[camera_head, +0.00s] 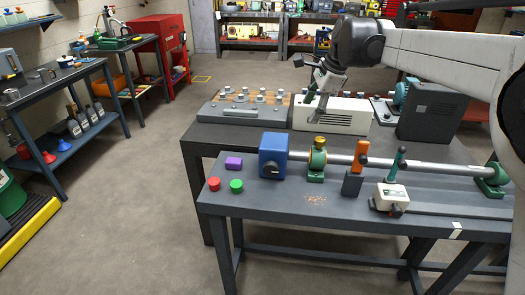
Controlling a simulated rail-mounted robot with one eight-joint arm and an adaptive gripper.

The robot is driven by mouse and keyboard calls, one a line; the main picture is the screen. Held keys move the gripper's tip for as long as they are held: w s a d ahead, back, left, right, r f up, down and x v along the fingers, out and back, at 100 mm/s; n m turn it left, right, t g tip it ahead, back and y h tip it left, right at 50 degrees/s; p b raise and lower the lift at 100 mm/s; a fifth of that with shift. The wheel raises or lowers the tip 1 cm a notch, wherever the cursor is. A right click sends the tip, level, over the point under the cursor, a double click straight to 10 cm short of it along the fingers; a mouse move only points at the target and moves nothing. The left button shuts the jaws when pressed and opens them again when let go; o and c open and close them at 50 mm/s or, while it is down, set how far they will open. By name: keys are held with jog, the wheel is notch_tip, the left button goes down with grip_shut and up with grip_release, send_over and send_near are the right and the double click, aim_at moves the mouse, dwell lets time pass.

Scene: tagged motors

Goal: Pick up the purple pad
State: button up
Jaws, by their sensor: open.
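My gripper (314,92) hangs from the arm at upper centre, above the back of the benches. It is open, with nothing seen between its fingers. It is well up and to the right of the pad in the picture. Nothing covers the pad.
A red button (214,184) and a green button (236,186) stand just in front of the pad. A long metal shaft (420,167) runs right from the motor through green supports. Orange-handled (360,154) and green-handled levers stand along it. A white box (340,115) stands behind.

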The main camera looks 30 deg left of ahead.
jog(key=a+f+m+g, duration=0.1)
jog(key=a+f, duration=0.2)
jog(key=a, duration=0.3)
jog(key=a+f+m, duration=0.1)
jog(key=a+f, duration=0.2)
jog(key=a, duration=0.2)
jog(key=m+g, duration=0.1)
jog(key=g, duration=0.1)
send_near(234, 160)
jog(key=x, duration=0.3)
jog(key=b+x, duration=0.1)
jog(key=shift+s+a, duration=0.2)
jog(key=shift+s, duration=0.15)
jog(key=shift+m, duration=0.3)
jog(key=shift+w+b+x, duration=0.15)
jog(key=shift+x, duration=1.35)
jog(key=shift+w+b+x, duration=0.1)
jog(key=shift+b+x, duration=0.05)
jog(key=shift+x, duration=1.4)
jog(key=shift+d, duration=0.2)
jog(key=c, duration=1.1)
